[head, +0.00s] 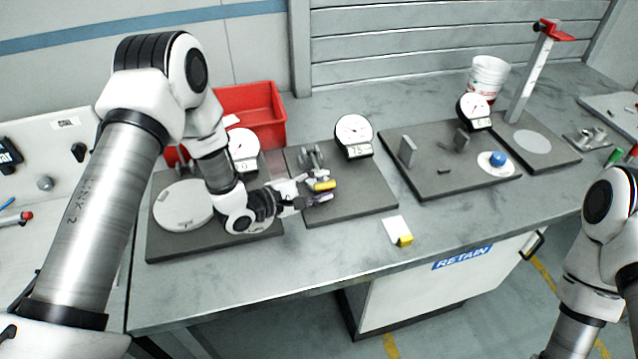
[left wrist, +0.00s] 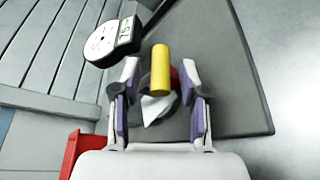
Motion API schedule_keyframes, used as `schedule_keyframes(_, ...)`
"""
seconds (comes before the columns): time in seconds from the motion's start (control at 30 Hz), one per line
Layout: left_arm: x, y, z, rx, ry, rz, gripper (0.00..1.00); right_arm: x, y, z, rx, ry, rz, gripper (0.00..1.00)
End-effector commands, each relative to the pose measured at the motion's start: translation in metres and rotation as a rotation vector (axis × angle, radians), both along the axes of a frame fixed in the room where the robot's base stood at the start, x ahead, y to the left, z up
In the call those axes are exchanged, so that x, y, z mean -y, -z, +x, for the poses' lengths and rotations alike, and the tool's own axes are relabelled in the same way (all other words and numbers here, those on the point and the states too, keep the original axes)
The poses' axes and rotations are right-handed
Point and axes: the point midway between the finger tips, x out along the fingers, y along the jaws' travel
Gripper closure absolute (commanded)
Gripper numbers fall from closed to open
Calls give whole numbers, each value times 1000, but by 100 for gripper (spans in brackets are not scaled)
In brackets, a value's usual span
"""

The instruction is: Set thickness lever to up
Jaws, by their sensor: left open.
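A yellow cylindrical lever grip (head: 324,185) shows over the middle dark plate (head: 370,195), beside a small metal fixture. In the left wrist view the yellow grip (left wrist: 160,70) lies lengthwise between my left fingers, with a gap on both sides. My left gripper (head: 318,191) is open around it; the fingers show in the left wrist view (left wrist: 161,85). A white pointed piece (left wrist: 156,107) and a bit of red show under the grip. The lever's pivot is hidden. My right gripper is out of view.
A round dial gauge (head: 353,130) stands behind on the same plate. A red bin (head: 255,105) is at the back left. A white card with a yellow block (head: 404,240) lies in front. Another plate (head: 440,185) holds metal blocks and a blue ball.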

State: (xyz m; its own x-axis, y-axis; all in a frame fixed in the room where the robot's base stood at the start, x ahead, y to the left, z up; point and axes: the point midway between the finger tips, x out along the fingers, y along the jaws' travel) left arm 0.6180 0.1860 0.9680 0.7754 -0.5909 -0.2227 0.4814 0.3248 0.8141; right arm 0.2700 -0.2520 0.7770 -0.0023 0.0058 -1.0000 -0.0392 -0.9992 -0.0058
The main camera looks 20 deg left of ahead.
Motion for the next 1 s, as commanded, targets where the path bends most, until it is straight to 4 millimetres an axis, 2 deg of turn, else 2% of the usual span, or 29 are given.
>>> schedule_keyframes(0.1,0,0,0,0,0,0,57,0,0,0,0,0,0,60)
schedule_keyframes(0.17,0,0,0,0,0,0,74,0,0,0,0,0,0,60)
schedule_keyframes(0.23,0,0,0,0,0,0,99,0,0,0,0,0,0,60)
schedule_keyframes(1.0,-1,-6,1,-15,-2,-15,100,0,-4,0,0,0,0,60)
